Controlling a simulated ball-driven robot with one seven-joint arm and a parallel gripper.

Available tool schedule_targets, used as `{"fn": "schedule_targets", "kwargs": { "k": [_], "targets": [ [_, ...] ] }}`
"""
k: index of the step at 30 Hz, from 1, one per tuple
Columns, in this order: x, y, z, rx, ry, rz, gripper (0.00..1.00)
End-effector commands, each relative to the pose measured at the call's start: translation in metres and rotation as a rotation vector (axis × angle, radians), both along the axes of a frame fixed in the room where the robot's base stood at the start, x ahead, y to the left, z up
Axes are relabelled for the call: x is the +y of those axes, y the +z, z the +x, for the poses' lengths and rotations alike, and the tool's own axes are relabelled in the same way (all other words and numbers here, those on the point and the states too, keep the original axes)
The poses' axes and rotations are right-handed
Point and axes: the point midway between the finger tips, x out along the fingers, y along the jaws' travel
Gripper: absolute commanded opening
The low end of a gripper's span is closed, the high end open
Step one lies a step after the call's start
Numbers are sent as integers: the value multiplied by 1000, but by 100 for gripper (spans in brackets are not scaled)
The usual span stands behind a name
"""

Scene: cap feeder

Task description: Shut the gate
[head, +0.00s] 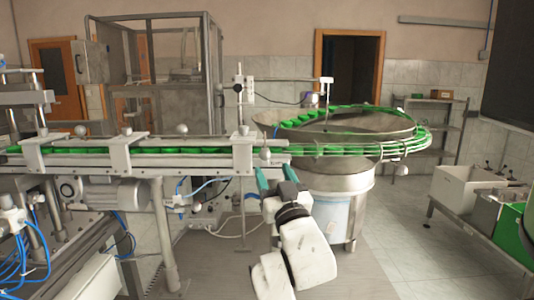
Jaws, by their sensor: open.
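A long rail track (190,160) carries a row of green caps (120,151) from the left towards the round bowl feeder (345,127). A small pale ball knob (265,154) sits on the front of the track near its right end, by an upright bracket (243,152). I take the knob to belong to the gate, but cannot make out the gate plate or how far it stands open. My gripper (275,172), with teal fingertips, is open just below and right of the knob. It looks empty; I cannot tell whether it touches the knob.
A steel drum (342,190) stands under the bowl, right of my arm. A motor (115,191) and hoses hang under the track at left. Grey bins (460,190) stand on a low bench at right. Floor between drum and bench is clear.

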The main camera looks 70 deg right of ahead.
Motion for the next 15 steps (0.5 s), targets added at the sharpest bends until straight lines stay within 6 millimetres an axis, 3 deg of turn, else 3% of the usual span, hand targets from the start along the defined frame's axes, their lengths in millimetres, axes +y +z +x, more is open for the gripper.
{"fn": "schedule_targets", "kwargs": {
  "k": [4,15],
  "targets": [
    [-22,17,17,-2,-1,2,58],
    [-55,30,44,2,0,2,58]
  ]
}}
